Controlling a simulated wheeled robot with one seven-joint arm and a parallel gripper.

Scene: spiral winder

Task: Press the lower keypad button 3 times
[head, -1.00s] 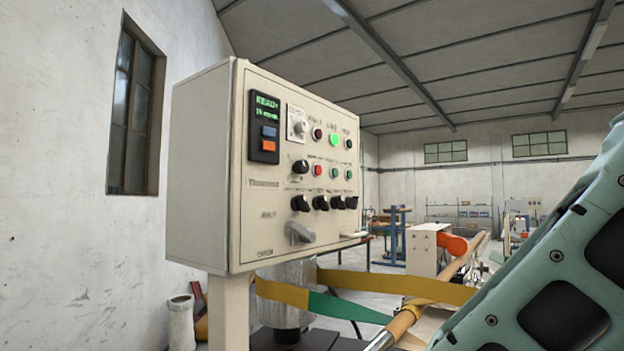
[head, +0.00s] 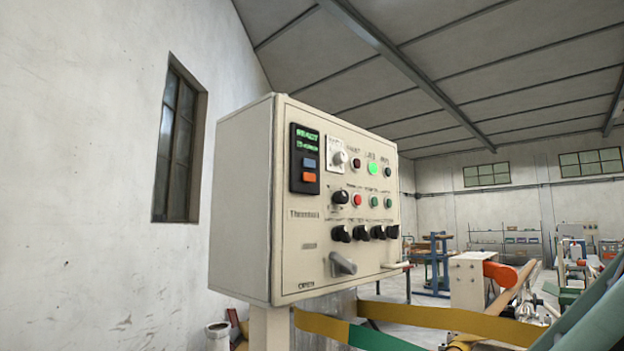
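A beige control box (head: 245,200) on a post stands in the middle of the head view. A black keypad panel (head: 297,187) sits at the upper left of its front face, with a lit green display at the top. Under the display are a blue upper button (head: 309,163) and an orange lower button (head: 309,178). Nothing touches the buttons.
The box front also has several black knobs (head: 362,233), a lit green lamp (head: 373,168), a red button (head: 357,200) and a grey handle (head: 343,264). Yellow and green bands (head: 440,317) run below it to the right. A white wall (head: 80,180) with a window is behind left.

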